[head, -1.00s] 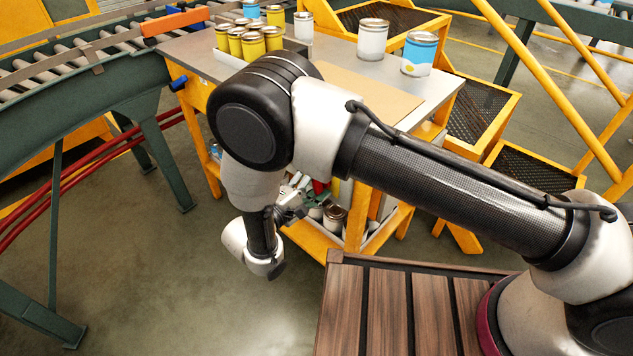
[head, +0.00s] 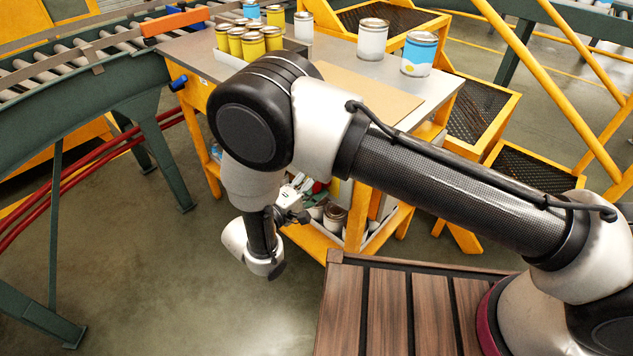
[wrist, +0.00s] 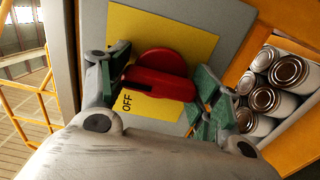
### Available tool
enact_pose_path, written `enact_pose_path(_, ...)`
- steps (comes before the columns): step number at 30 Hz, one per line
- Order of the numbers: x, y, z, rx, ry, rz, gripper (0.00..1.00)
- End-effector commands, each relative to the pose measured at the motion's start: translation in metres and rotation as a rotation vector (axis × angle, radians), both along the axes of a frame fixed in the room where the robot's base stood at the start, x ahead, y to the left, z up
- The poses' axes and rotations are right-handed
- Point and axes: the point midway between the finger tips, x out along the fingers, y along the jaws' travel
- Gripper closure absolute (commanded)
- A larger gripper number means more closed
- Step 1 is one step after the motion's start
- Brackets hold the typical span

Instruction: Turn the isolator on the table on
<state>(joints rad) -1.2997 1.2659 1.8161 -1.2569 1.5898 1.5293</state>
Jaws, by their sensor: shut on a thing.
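The isolator is a grey box with a yellow plate (wrist: 195,42) and a red rotary handle (wrist: 160,80), filling the middle of the wrist view. The handle's bar lies nearly level across that picture, with a dark mark toward its left end. The word OFF is printed sideways on the plate just below that left end. My gripper (wrist: 163,84) has its green-padded fingers on the two ends of the bar, shut on it. In the head view my gripper (head: 292,203) is small beside the orange cart, and my arm hides most of the isolator.
Metal cans (wrist: 275,80) lie on a shelf right of the isolator. The cart's top (head: 195,50) carries yellow, white and blue cans and a brown board (head: 365,93). A roller conveyor (head: 60,65) curves along the left. Open floor (head: 150,270) lies at lower left.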

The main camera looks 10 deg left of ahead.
Motion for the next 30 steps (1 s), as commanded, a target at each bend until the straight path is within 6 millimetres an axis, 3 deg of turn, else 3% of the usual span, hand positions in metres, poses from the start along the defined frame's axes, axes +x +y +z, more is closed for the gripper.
enact_pose_path(1, -0.001, 0.000, -0.001, 0.002, 0.001, 0.000, 0.60)
enact_pose_path(2, -0.001, 0.000, -0.001, 0.002, 0.001, 0.000, 0.31)
enact_pose_path(5, 0.000, 0.000, -0.001, 0.001, 0.002, 0.000, 0.14)
enact_pose_path(17, -0.004, 0.002, 0.000, 0.001, 0.001, 0.001, 0.14)
enact_pose_path(20, -0.014, 0.010, 0.000, 0.002, 0.000, 0.003, 0.14)
enact_pose_path(30, -0.076, 0.051, -0.001, 0.003, 0.001, 0.004, 0.14)
